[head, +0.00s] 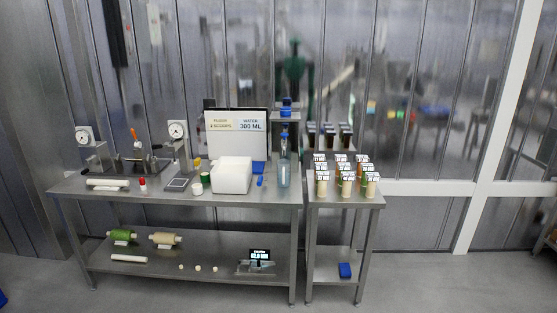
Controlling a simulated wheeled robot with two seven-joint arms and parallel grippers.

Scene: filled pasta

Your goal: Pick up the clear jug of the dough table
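A tall clear, bluish vessel (284,172), which looks like the clear jug, stands upright at the right end of the long steel table (235,202). Blue parts show above it, and I cannot tell whether they belong to it or stand behind it. A white block (232,176) is to its left, with a small gap between. Neither of my grippers is in view, and nothing is seen touching the vessel.
Two dial devices (177,132) (85,136) stand at left. A narrower table (330,201) with several labelled cups (346,188) adjoins on the right. The floor in front (200,298) is clear.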

